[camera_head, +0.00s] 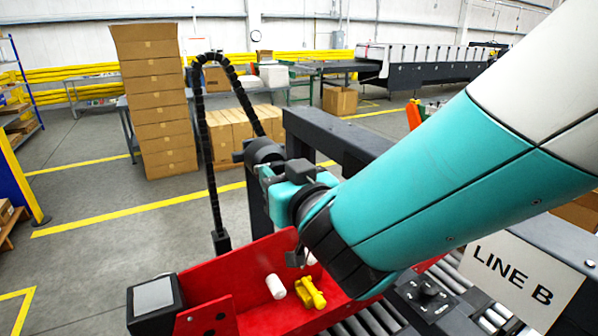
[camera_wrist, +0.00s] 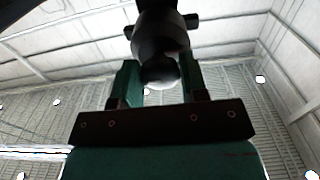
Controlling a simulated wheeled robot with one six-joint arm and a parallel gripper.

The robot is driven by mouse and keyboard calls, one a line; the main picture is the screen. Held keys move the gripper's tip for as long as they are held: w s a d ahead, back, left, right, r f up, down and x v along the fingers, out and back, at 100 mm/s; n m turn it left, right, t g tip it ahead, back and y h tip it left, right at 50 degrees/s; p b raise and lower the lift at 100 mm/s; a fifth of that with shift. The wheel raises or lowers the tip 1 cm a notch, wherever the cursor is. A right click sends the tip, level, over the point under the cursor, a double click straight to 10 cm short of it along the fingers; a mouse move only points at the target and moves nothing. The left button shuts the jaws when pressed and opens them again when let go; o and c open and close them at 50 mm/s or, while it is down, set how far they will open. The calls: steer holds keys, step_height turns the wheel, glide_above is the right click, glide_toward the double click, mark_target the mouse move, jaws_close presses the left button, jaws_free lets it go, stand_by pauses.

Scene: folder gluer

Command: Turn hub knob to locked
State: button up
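A dark rounded knob-like part with a crossbar (camera_wrist: 158,45) fills the top middle of the wrist view. My gripper (camera_wrist: 160,82) has its two green fingers apart, one on each side of this part's rounded end. I cannot tell whether they touch it. In the head view my gripper (camera_head: 278,180) is by a dark round part (camera_head: 262,152) beside the grey frame, probably the same part. No lettering for locked is readable.
A red tray (camera_head: 215,280) below my arm holds a white cylinder (camera_head: 275,286) and a yellow piece (camera_head: 310,293). A black cable chain (camera_head: 208,150) arches just left of my gripper. The dark frame beam (camera_head: 340,135) runs behind my arm. Open floor (camera_head: 110,235) lies at left.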

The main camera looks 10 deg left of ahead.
steer(key=shift+c, duration=1)
steer(key=shift+n, duration=0.3)
steer(key=shift+r+n+b, duration=0.1)
steer(key=shift+n+b, duration=0.5)
steer(key=shift+n, duration=8)
steer(key=shift+d, duration=0.1)
steer(key=o, duration=0.9)
